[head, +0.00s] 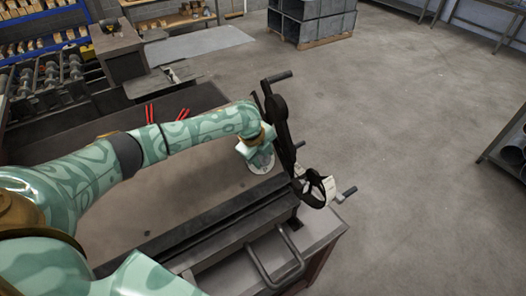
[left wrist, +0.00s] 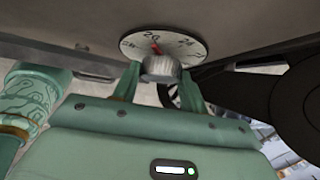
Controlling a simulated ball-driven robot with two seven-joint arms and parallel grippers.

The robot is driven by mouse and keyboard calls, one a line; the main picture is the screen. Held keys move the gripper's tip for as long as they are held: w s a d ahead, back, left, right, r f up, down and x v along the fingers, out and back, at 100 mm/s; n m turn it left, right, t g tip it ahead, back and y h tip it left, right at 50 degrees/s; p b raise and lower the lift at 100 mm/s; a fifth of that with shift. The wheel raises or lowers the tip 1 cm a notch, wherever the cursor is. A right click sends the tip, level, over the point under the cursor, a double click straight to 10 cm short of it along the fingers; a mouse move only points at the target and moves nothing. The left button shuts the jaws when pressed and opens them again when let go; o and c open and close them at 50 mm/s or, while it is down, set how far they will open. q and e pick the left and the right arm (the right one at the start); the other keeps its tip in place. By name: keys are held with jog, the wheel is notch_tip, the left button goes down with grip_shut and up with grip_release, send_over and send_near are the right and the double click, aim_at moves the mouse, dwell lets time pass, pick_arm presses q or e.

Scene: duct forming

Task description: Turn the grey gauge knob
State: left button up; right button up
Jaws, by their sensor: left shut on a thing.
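The grey gauge knob (left wrist: 161,69) is a short round cylinder at the middle of a white dial (left wrist: 196,47) in the left wrist view. The dial carries black numbers, and a red pointer shows beside the 20. My left gripper (left wrist: 158,78) has one finger on each side of the knob and is shut on it. In the head view, my left gripper (head: 258,153) is at the white dial (head: 262,168) on the bench machine; there the knob is hidden. My right gripper is in neither view.
A black handwheel (head: 312,190) and lever arms stand right beside my left gripper. A U-shaped metal handle (head: 276,262) sticks out at the machine's front. Red-handled tools (head: 150,113) lie on the brown bench top (head: 170,200). Open floor lies to the right.

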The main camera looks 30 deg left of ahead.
pick_arm(q)
jog(key=n+t, duration=0.3)
jog(key=shift+s+f, duration=0.1)
jog(key=shift+s, duration=0.15)
jog(key=shift+s+n+t, duration=0.1)
jog(key=shift+n+t, duration=1.3)
jog(key=shift+n, duration=0.3)
jog(key=shift+f+y, duration=0.1)
jog(key=shift+y, duration=0.2)
jog(key=o, duration=1)
jog(key=v, duration=1.6)
jog(key=shift+s, duration=0.15)
